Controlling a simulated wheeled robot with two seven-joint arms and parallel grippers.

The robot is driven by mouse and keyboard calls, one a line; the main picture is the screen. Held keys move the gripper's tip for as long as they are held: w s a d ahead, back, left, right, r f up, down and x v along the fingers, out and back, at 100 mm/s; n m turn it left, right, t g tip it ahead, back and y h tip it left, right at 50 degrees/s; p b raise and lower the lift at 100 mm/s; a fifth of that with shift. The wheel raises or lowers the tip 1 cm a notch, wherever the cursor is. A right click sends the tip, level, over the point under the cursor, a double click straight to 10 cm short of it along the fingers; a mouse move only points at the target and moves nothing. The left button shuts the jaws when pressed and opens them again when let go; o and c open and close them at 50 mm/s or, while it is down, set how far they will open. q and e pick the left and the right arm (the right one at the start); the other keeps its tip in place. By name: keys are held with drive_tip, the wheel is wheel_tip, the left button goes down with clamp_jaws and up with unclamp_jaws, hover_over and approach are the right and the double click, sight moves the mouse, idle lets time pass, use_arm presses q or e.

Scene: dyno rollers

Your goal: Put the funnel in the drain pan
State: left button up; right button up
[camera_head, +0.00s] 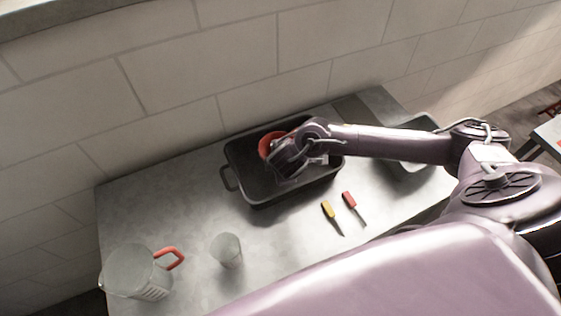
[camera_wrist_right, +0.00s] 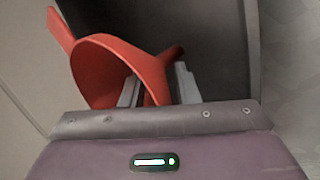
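A red funnel (camera_head: 267,145) is at the left back part of the black drain pan (camera_head: 232,160), partly hidden by my right gripper (camera_head: 292,160). In the right wrist view the funnel (camera_wrist_right: 92,75) lies tilted, its wide mouth turned toward the camera and its spout pointing away. The right gripper (camera_wrist_right: 158,80) reaches around the funnel's wall, one finger inside the mouth and the other outside. The fingers stand clearly apart, with a gap wider than the thin rim. Whether the funnel rests on the pan floor is hidden. My left gripper is not in view.
A clear jug with a red handle (camera_head: 135,272) and a clear cup (camera_head: 227,250) stand at the front left. A grey tray (camera_head: 412,160) sits behind my right arm. A wall borders the back.

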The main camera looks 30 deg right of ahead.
drive_tip(key=shift+r, duration=0.1)
drive_tip(key=shift+r, duration=0.25)
drive_tip(key=p+v, duration=0.6)
drive_tip(key=v, duration=0.5)
drive_tip(key=shift+s+r, duration=0.25)
drive_tip(key=shift+s, duration=0.05)
drive_tip(key=shift+a, duration=0.1)
